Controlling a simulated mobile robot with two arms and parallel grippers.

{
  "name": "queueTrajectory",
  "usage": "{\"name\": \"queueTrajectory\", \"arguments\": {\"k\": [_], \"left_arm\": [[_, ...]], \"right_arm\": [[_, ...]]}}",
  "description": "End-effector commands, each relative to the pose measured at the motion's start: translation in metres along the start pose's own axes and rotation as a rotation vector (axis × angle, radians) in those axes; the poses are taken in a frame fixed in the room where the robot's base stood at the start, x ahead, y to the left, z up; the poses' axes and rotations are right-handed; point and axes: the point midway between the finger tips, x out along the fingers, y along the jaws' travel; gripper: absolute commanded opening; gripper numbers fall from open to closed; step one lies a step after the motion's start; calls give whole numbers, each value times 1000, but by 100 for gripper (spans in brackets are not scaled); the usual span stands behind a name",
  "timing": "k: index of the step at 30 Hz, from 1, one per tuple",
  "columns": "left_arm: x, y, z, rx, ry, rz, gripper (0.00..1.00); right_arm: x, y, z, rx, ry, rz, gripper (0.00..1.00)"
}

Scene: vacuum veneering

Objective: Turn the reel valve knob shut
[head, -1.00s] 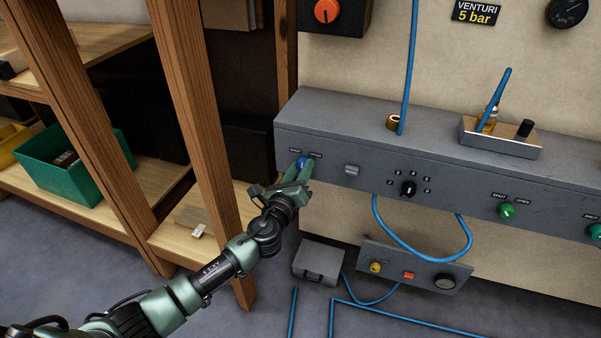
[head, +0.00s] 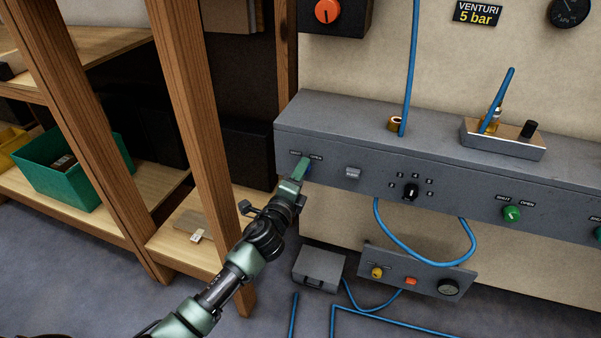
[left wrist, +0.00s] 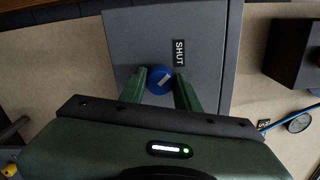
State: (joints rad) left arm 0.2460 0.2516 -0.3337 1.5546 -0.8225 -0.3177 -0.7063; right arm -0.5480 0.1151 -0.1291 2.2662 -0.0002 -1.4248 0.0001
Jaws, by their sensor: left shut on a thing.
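The blue valve knob (left wrist: 158,75) sits at the left end of the grey panel's front, under small SHUT and OPEN labels (head: 305,155). My left gripper (head: 301,171) is shut on this knob, with one green finger on each side of it. In the head view the fingers hide most of the knob. In the left wrist view the knob lies between the fingertips, beside the SHUT label (left wrist: 179,53), and a pale slanted mark shows on its face. My right gripper is not in view.
The grey panel (head: 400,135) also carries a black selector knob (head: 411,191) and green knobs (head: 512,214). A wooden shelf post (head: 200,130) stands close left of my left arm. Blue hoses (head: 425,258) hang below the panel, above a smaller control box (head: 430,281).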

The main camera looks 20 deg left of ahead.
Motion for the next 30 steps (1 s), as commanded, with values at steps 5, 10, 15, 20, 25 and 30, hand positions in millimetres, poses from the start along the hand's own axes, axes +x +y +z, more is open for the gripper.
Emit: {"name": "queueTrajectory", "arguments": {"k": [5, 10, 15, 20, 25, 30], "left_arm": [[1, -2, 1, -53, -2, -3, 0], [1, -2, 1, -73, -1, -3, 0], [1, -2, 1, -77, -1, -4, 0], [1, -2, 1, -76, -1, -4, 0], [1, -2, 0, -75, -1, -3, 54], [0, -1, 0, -74, 0, -2, 54]], "right_arm": [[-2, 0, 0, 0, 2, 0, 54], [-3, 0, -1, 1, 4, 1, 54], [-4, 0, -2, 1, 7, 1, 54], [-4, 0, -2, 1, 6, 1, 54], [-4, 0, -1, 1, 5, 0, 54], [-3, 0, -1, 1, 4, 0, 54]]}}
